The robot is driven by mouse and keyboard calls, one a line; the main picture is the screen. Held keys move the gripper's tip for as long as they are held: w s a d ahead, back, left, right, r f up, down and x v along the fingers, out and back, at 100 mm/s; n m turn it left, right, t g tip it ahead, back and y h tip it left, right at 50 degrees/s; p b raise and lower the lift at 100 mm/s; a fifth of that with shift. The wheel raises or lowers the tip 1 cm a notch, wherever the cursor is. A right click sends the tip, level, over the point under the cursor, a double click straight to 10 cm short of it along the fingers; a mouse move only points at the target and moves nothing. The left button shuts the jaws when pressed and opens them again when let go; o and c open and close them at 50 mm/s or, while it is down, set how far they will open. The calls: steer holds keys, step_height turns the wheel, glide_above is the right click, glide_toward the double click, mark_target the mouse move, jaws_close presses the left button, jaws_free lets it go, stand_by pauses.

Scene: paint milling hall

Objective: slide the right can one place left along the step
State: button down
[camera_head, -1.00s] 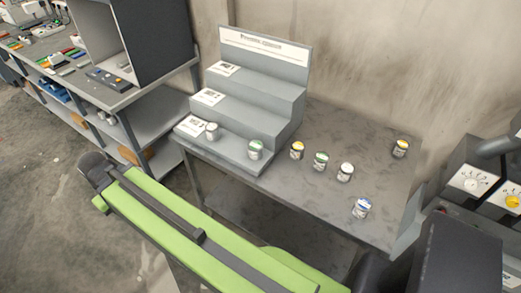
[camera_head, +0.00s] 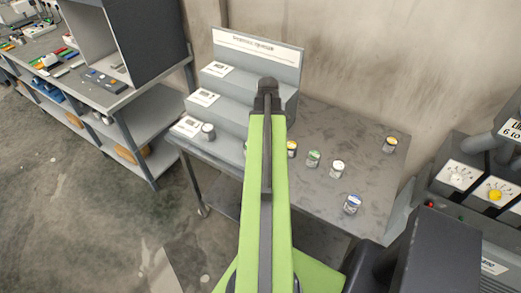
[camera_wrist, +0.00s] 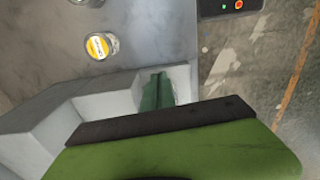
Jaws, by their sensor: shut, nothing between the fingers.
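The grey stepped stand (camera_head: 226,113) is at the back left of the table in the head view. A pale can (camera_head: 208,131) stands on its lowest step at the left. The right can on that step, with a green lid, is almost wholly hidden behind my arm; only a sliver of it (camera_head: 245,146) shows. My gripper (camera_head: 267,83) is in front of the stand's right part, pointing toward it.
Loose cans stand on the table (camera_head: 330,125) right of the stand: yellow (camera_head: 292,148), green (camera_head: 313,158), white (camera_head: 337,168), blue (camera_head: 352,204) and a far yellow one (camera_head: 390,144). The yellow-lidded can (camera_wrist: 98,46) shows in the wrist view. A shelf bench (camera_head: 150,120) is left.

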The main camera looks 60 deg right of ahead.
steer(key=f+b, duration=1.1)
steer(key=shift+s+d, duration=0.2)
steer(key=shift+s, duration=0.15)
steer(key=w, duration=0.2)
steer(key=w+r+p, duration=0.1)
steer(key=shift+w, duration=0.4)
steer(key=shift+w+a, duration=0.1)
